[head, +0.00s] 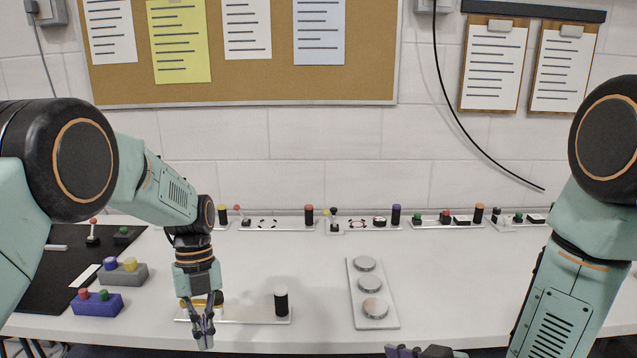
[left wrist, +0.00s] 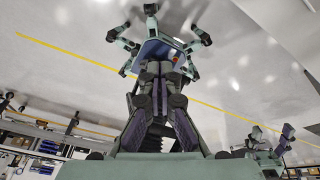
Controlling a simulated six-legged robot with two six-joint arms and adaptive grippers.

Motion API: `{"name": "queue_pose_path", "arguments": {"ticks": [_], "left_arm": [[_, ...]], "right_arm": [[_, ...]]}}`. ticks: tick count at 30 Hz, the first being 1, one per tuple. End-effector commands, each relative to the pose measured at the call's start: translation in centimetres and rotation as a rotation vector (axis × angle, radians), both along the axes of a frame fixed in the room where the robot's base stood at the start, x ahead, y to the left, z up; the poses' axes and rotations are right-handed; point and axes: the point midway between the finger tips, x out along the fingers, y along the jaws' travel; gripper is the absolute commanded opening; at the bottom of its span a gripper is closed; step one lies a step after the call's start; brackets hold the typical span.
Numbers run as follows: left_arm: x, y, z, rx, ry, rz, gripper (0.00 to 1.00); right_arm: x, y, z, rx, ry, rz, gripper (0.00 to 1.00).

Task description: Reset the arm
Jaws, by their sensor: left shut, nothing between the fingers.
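In the left wrist view the fingers (left wrist: 160,75) come together at the middle. My right gripper (head: 425,351) only partly shows at the bottom edge of the head view; its fingertips are cut off, so its opening is unclear.
A plate with three silver discs (head: 373,308) lies right of centre. A purple button box (head: 97,303) and grey button box (head: 123,273) stand at left by a black mat (head: 62,278). Several small fixtures (head: 275,224) line the wall. Table between is clear.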

Motion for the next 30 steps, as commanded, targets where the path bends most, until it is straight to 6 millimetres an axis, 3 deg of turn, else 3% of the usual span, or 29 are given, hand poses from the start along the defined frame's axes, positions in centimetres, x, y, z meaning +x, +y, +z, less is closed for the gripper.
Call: {"name": "queue_pose_path", "arguments": {"ticks": [8, 12, 18, 24, 30], "left_arm": [[-3.6, 0.8, -7.7, 0.124, -0.011, 0.381, 0.0], [-7.1, 1.2, -12.3, 0.205, -0.025, 0.664, 0.0], [-12.7, 1.7, -17.6, 0.302, -0.052, 1.076, 0.0], [-19.1, 2.1, -21.0, 0.373, -0.068, 1.488, 0.0], [-25.6, 2.3, -22.5, 0.416, -0.07, 1.904, 0.0]], "right_arm": [[-2.9, -1.5, -4.6, -0.043, 0.156, -0.098, 0.54], [-5.5, -2.8, -7.6, -0.079, 0.269, -0.171, 0.54], [-9.8, -4.8, -11.6, -0.135, 0.434, -0.274, 0.54], [-14.8, -6.7, -14.8, -0.199, 0.599, -0.375, 0.54], [-20.3, -8.5, -17.2, -0.27, 0.763, -0.473, 0.54]]}}
